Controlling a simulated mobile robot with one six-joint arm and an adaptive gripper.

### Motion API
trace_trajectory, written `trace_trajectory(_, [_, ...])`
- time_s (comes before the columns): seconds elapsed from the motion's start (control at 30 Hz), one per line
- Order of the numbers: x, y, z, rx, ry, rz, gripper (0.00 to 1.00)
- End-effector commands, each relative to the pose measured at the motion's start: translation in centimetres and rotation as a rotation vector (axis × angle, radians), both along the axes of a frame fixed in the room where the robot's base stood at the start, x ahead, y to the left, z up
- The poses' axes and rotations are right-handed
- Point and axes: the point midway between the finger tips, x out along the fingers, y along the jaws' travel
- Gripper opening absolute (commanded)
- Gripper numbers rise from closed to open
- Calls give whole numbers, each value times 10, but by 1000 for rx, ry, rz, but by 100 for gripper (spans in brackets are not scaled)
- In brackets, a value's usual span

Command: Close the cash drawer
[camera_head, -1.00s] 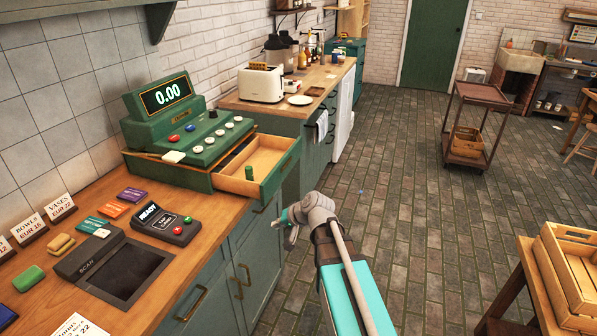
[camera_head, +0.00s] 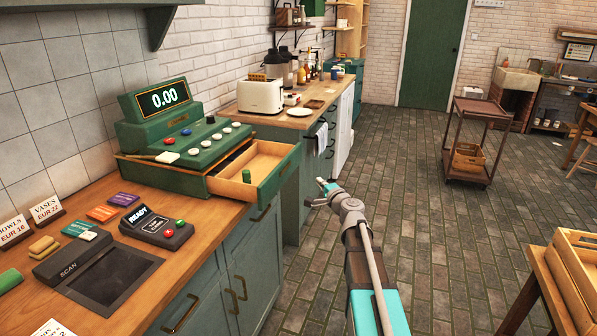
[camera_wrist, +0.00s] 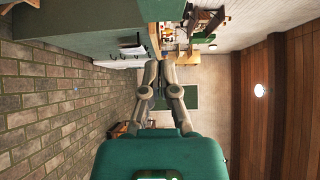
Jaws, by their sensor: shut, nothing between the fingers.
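The green cash register (camera_head: 185,140) stands on the wooden counter at left in the head view, its display reading 0.00. Its cash drawer (camera_head: 268,176) is pulled out to the right, past the counter edge, with a bare wooden inside. The drawer cannot be made out in the wrist view.
On the counter are a card terminal (camera_head: 157,228), a scanner (camera_head: 105,275) and price signs (camera_head: 46,210). A toaster (camera_head: 261,95) stands on the further counter. A crate (camera_head: 575,262) is at lower right and a trolley (camera_head: 477,130) behind. Floor between is clear.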

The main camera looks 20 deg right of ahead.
Motion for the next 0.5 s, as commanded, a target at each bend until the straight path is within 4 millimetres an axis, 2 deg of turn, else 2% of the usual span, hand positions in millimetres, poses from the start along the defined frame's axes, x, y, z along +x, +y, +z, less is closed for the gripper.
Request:
trace_trajectory(0.27, [1, 1, 0, -1, 1, 3, 0])
trace_trajectory(0.5, [13, 3, 0, -2, 1, 4, 0])
